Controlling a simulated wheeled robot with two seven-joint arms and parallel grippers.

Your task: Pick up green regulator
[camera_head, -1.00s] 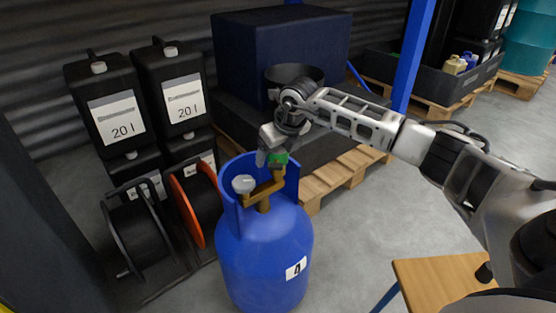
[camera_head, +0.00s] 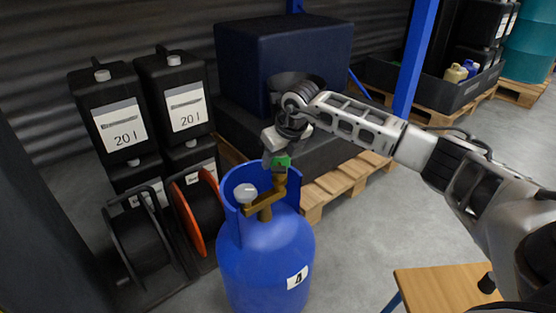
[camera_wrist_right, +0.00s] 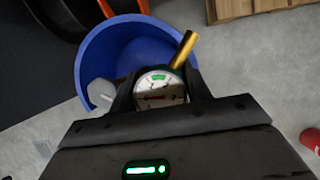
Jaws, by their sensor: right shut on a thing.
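My right gripper (camera_head: 279,156) is shut on the green regulator (camera_head: 283,162) above the blue gas cylinder (camera_head: 265,258). In the right wrist view the regulator's round dial (camera_wrist_right: 160,90) sits between the fingers, with its brass stem (camera_wrist_right: 184,51) pointing up and right. In the head view the stem runs down beside the cylinder's brass valve (camera_head: 262,205), inside the open blue collar. I cannot tell whether stem and valve touch. A grey knob (camera_head: 245,193) sits at the valve's left. The cylinder stands upright with a label "4". My left gripper is out of view.
Black 20 l canisters (camera_head: 112,115) and hose reels, one with an orange rim (camera_head: 198,210), stand at the left. A wooden pallet (camera_head: 345,183) with a dark block lies behind the cylinder. A wooden table (camera_head: 440,288) is at the lower right. Grey floor between is clear.

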